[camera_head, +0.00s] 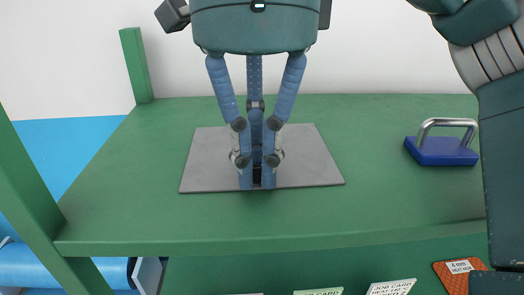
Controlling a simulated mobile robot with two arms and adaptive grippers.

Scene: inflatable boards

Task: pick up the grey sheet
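The grey sheet (310,160) lies on the green table, a thin flat panel in the middle of the head view. My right gripper (257,183) points down over it, its blue fingers drawn together at the tips by the sheet's front edge. The fingers hide a strip of the sheet's middle. I cannot tell whether the tips only touch the sheet or pinch its edge. My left gripper is not in view.
A blue block with a silver handle (441,150) stands on the green table (120,200) at the right. A green post rises at the back left. Job cards (391,287) and an orange piece (459,277) lie below the front edge. A light-blue roll (60,267) is at lower left.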

